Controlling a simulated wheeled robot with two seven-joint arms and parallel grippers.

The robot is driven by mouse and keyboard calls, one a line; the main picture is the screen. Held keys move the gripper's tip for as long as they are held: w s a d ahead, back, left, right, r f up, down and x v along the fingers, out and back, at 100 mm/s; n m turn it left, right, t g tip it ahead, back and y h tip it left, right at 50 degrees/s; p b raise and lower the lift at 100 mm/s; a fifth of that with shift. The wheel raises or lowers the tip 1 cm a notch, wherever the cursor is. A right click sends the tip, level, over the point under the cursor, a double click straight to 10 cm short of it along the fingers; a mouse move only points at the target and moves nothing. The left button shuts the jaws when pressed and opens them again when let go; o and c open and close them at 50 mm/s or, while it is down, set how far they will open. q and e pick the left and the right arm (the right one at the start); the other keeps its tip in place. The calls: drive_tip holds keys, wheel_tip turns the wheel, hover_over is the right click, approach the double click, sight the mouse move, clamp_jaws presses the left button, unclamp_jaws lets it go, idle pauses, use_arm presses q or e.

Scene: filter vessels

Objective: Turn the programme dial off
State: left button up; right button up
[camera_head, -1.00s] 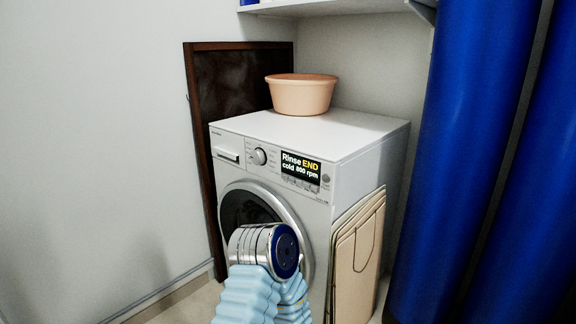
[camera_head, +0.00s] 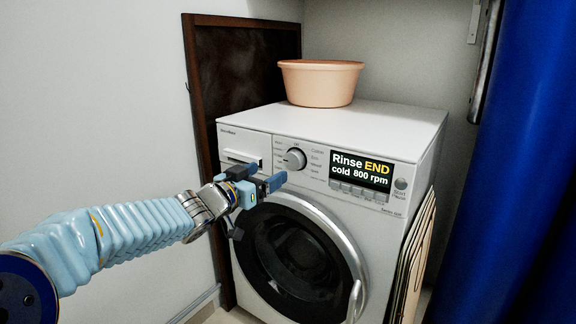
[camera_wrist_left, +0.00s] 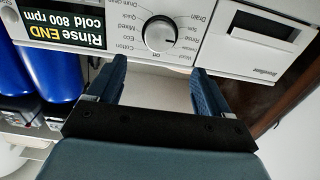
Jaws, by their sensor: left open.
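The programme dial (camera_head: 294,159) is a round silver-grey knob on the washing machine's front panel, left of the lit display (camera_head: 361,173), which reads "Rinse END cold 800 rpm". The dial (camera_wrist_left: 159,33) also shows upside down in the left wrist view, ringed by programme labels. My left gripper (camera_head: 260,178) is open and empty, in front of the panel, below and left of the dial. In the left wrist view its two blue fingers (camera_wrist_left: 157,80) stand apart, with the dial beyond the gap, not between the fingers. My right gripper is not in view.
The white washing machine (camera_head: 350,128) has a detergent drawer (camera_head: 241,158) and a round door (camera_head: 303,255) below. A peach basin (camera_head: 320,84) stands on top.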

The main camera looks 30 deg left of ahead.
sight(291, 160)
use_arm(q)
drive_tip(key=w, duration=0.6)
drive_tip(key=w+d, duration=0.1)
drive_tip(key=w, duration=0.3)
drive_tip(key=shift+b, duration=0.3)
drive_tip(key=c, duration=1)
